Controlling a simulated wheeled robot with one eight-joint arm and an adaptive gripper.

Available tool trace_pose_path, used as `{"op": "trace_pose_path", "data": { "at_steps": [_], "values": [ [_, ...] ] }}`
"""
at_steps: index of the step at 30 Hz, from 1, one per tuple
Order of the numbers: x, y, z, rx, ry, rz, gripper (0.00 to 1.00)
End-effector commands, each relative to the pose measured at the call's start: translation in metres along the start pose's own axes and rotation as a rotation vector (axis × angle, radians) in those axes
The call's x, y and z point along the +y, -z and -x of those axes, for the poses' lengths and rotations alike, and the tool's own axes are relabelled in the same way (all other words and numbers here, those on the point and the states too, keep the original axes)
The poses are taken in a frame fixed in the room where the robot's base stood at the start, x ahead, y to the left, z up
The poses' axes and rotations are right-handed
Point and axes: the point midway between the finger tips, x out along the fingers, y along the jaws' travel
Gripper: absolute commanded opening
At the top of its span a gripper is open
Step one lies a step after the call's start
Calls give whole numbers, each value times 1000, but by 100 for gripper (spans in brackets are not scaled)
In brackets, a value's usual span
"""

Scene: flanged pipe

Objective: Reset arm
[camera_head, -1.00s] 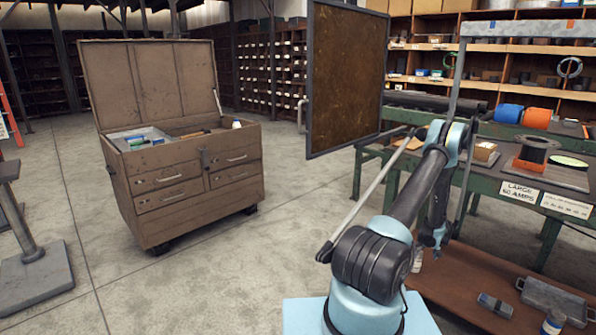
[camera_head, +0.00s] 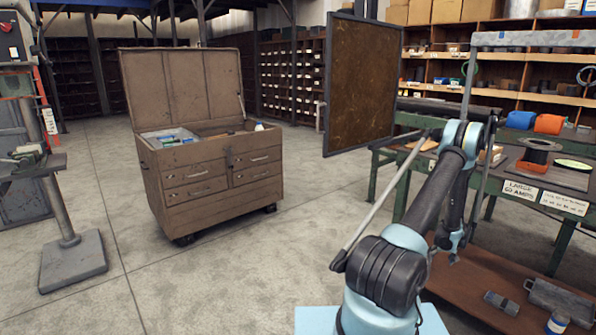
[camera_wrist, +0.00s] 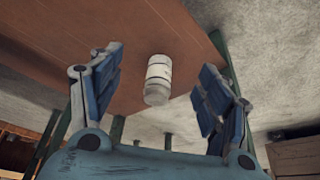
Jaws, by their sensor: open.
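My gripper (camera_head: 447,252) hangs low at the end of my arm, in front of the green workbench (camera_head: 553,201), in the head view. In the wrist view my gripper (camera_wrist: 160,64) has its two blue fingers spread wide with nothing held between them. A white bottle (camera_wrist: 158,80) with a grey band shows between the fingers against a brown board. It is beyond the fingers and apart from them. I cannot make out that bottle in the head view, where my arm may hide it.
The bench's brown lower shelf (camera_head: 480,285) holds a grey box (camera_head: 560,300), a small grey item (camera_head: 501,302) and a blue-and-white can (camera_head: 557,323). A brown tool chest (camera_head: 208,186) stands open at left. A pedestal stand (camera_head: 72,255) is at far left. Floor between is clear.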

Motion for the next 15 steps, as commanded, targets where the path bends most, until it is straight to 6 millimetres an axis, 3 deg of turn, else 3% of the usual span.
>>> {"op": "trace_pose_path", "data": {
  "at_steps": [8,15],
  "values": [
    [-25,23,42,-9,9,12,70],
    [-68,49,104,-23,21,34,70]
  ]
}}
